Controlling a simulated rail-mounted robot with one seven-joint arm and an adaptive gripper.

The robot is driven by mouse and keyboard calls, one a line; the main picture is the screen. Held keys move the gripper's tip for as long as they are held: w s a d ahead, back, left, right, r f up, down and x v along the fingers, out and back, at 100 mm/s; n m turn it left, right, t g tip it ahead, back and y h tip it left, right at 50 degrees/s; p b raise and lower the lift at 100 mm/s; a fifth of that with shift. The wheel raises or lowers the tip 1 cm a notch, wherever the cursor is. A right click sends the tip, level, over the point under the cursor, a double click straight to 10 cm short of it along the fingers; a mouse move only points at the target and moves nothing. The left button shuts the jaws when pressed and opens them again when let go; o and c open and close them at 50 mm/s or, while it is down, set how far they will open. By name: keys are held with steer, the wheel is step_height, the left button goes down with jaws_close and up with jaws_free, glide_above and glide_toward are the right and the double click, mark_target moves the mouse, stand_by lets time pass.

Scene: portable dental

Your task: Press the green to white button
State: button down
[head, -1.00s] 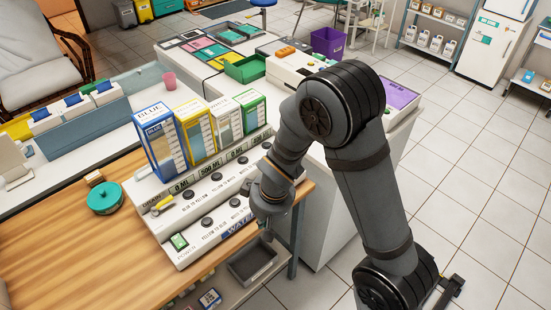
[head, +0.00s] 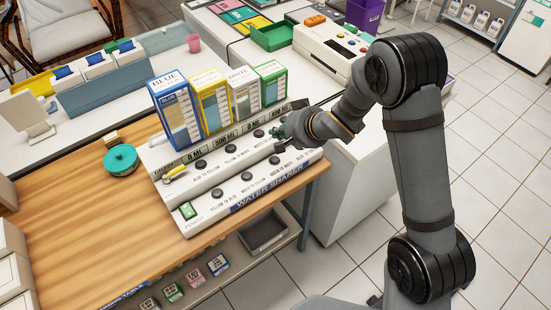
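The water shaker (head: 262,192) is a white stepped panel on the wooden table. It bears two rows of black buttons with small labels, mostly too small to read. A button (head: 274,160) shows at the right end of the lower row, just below my gripper; its label is not legible. A button (head: 258,133) ends the upper row, left of my gripper. The blue, yellow, white (head: 243,92) and green (head: 271,84) containers stand along the back. My gripper (head: 279,139) is over the panel's right end, pointing left. Its fingers are small and partly hidden; I see nothing held.
A teal round container (head: 121,160) sits on the table. A white device (head: 330,48) stands on the counter behind.

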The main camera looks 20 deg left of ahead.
mark_target(274, 160)
steer(key=shift+s+a, duration=0.1)
step_height(274, 160, down, 9)
steer(key=b, duration=0.8)
stand_by(1.3)
steer(key=shift+f+b, duration=0.35)
steer(key=shift+b, duration=0.1)
steer(key=shift+f+b, duration=0.4)
stand_by(0.5)
steer(key=shift+r+p, duration=0.75)
steer(key=shift+r, duration=0.05)
steer(key=shift+r, duration=0.1)
